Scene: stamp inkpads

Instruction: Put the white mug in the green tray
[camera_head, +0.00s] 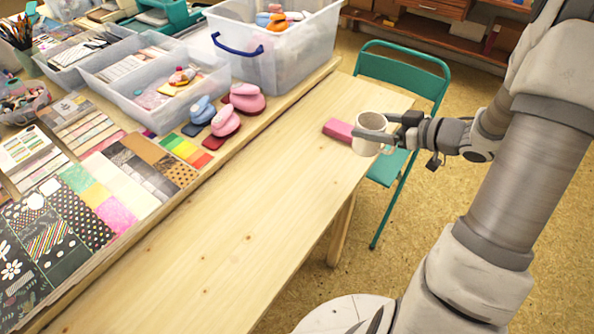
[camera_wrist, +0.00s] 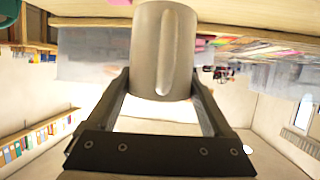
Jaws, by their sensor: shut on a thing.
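The white mug (camera_head: 369,129) is held in my gripper (camera_head: 380,137) near the right edge of the wooden table. It looks upright in the head view, with a pink block just left of it. I cannot tell how high it is above the tabletop. In the wrist view, the mug (camera_wrist: 164,45) sits between the two dark fingers of my gripper (camera_wrist: 162,80), with its handle facing the camera; this view looks upside down. I cannot make out a green tray in either view.
The pink block (camera_head: 338,131) lies on the table (camera_head: 250,215), whose front is otherwise bare. Pink and blue stampers (camera_head: 226,121), patterned papers (camera_head: 60,225) and clear bins (camera_head: 150,95) stand left and behind. A green folding chair (camera_head: 402,75) is beyond the right edge.

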